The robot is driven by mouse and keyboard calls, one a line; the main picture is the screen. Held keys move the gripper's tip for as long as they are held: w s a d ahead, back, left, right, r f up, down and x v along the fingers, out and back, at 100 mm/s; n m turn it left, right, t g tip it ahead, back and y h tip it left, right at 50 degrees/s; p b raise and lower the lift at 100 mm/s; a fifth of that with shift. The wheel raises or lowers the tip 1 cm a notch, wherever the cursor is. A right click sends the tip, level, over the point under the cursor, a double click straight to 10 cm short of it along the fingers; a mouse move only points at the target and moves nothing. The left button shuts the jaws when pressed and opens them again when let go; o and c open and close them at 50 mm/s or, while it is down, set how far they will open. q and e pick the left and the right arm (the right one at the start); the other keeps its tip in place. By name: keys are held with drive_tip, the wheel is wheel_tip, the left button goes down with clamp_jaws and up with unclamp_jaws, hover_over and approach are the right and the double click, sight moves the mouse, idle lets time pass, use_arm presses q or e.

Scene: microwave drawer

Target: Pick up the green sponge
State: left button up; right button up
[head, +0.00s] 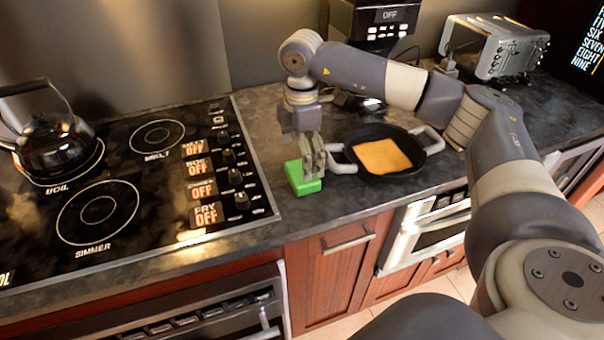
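The green sponge (301,178) lies on the dark counter, between the stove's right edge and the pan. My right gripper (311,172) points down at the sponge's right part. Its fingers hide some of the sponge's top. From this view I cannot tell whether the fingers are open around it, shut on it or just above it. My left gripper is not in view.
A black pan (377,136) with a flat orange-yellow slice (381,156) and pale handles stands close right of the sponge. The stove (130,190) with a black kettle (47,140) is at left. A toaster (497,48) and a coffee machine (378,22) stand at the back.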

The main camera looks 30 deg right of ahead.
wheel_tip(320, 180, down, 4)
drive_tip(key=shift+s+a+r+p, duration=0.1)
drive_tip(key=shift+s+p, duration=0.05)
drive_tip(key=shift+p, duration=0.45)
drive_tip(key=shift+f, duration=0.5)
drive_tip(key=c, duration=0.9)
drive_tip(key=shift+o, duration=0.2)
drive_tip(key=shift+r, duration=0.15)
drive_tip(key=shift+r, duration=0.25)
drive_tip(key=r, duration=0.1)
drive_tip(key=b, duration=0.1)
drive_tip(key=r, duration=0.1)
drive_tip(key=shift+s+a+r+b, duration=0.25)
drive_tip(key=shift+s+r+b, duration=0.05)
drive_tip(key=shift+b, duration=0.05)
drive_tip(key=s+a+r+b, duration=0.1)
drive_tip(key=s+a+b, duration=0.2)
drive_tip(key=s+a, duration=0.5)
drive_tip(key=s, duration=0.5)
drive_tip(key=shift+r, duration=0.35)
